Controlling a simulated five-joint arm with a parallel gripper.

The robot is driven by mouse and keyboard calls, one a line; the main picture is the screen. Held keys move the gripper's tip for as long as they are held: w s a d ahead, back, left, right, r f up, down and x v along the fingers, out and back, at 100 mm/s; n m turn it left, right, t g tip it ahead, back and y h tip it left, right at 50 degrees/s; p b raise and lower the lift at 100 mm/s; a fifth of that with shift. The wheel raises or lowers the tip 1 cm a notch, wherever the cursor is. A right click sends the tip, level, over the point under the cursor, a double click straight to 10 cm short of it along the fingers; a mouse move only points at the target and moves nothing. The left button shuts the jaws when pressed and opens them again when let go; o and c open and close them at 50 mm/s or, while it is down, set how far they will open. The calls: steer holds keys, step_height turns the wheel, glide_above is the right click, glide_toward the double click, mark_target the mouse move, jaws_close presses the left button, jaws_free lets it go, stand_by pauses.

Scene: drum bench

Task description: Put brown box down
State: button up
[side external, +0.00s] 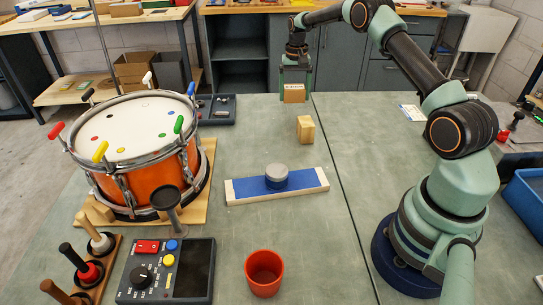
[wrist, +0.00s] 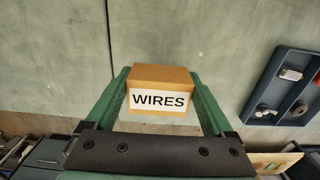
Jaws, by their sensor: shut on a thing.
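The brown box (side external: 294,94) is at the far side of the bench in the side view. In the wrist view the brown box (wrist: 160,82) shows a white label reading "WIRES". My gripper (side external: 295,80) is above and around the box. In the wrist view my gripper (wrist: 160,88) has its green fingers on the box's left and right sides, shut on it. I cannot tell whether the underside of the box touches the bench.
A tan block (side external: 305,129) stands nearer on the bench. A blue-and-white board (side external: 245,190) with a grey-topped disc, an orange drum (side external: 140,176), a red cup (side external: 264,273) and a control box (side external: 193,270) are nearer. A dark tray (side external: 216,109) lies left of my gripper.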

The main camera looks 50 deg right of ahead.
mark_target(294, 102)
steer(key=shift+f, duration=2.5)
steer(key=shift+f, duration=0.1)
steer(key=o, duration=1.2)
steer(key=shift+c, duration=0.2)
